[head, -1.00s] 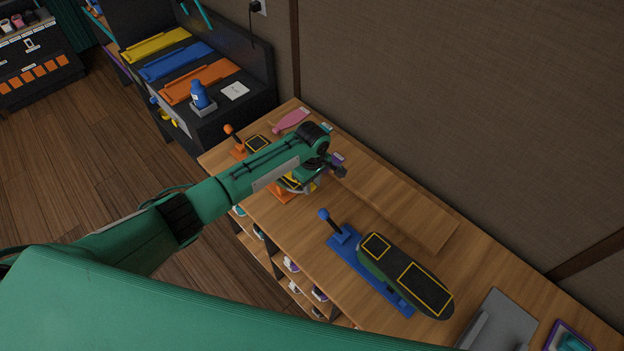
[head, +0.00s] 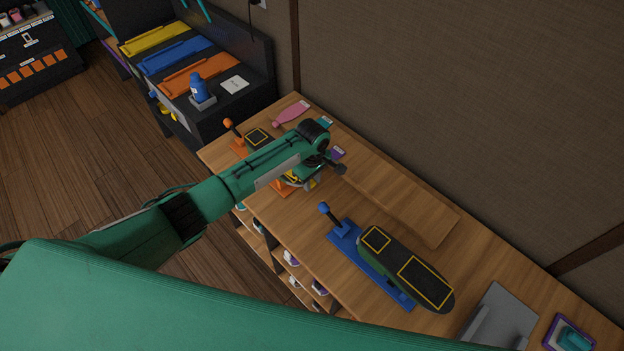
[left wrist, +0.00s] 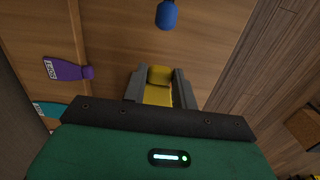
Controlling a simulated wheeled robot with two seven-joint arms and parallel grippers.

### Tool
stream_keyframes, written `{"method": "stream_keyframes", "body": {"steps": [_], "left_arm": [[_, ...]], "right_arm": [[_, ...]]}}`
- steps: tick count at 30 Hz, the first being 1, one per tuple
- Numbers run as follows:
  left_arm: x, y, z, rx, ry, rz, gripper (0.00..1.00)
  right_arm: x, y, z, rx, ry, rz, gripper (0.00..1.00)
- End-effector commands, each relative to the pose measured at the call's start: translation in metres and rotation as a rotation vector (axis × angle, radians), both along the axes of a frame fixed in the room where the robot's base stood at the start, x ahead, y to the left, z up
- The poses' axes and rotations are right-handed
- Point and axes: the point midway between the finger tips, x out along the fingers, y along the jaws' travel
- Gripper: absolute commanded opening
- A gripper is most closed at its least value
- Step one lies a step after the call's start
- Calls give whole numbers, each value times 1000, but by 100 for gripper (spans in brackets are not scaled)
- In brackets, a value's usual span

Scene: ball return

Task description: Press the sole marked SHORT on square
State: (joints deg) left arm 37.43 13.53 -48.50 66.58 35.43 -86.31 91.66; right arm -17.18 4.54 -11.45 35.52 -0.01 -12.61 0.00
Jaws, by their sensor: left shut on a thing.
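My left gripper (head: 308,183) is over the orange stand (head: 282,188) on the wooden bench. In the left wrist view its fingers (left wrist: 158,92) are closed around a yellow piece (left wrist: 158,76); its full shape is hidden. A purple sole (left wrist: 68,71) with a white label lies beside the gripper; it also shows in the head view (head: 337,153). A teal sole (head: 325,123) and a pink sole (head: 292,115) lie farther back. I cannot read SHORT on any label. A black pad with a yellow outline (head: 257,138) shows at the orange stand; my arm hides the rest. My right gripper is out of view.
A blue stand (head: 350,263) with a blue-knobbed lever (head: 324,209) carries a black foot-shaped form (head: 400,268). A wooden board (head: 410,205) lies along the wall. A grey plate (head: 505,312) is at the near right. A dark rack (head: 235,105) adjoins the bench's far end.

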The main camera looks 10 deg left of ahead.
Motion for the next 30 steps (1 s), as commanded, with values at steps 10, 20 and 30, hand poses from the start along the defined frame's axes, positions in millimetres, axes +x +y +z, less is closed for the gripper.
{"method": "stream_keyframes", "body": {"steps": [10, 20, 30], "left_arm": [[0, 0, -5, 0, -1, 1, 34], [0, 0, -5, 1, -1, 0, 54], [1, 0, 23, -1, -4, 0, 54]], "right_arm": [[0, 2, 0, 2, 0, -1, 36], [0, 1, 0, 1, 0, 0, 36], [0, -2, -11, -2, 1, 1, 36]]}}
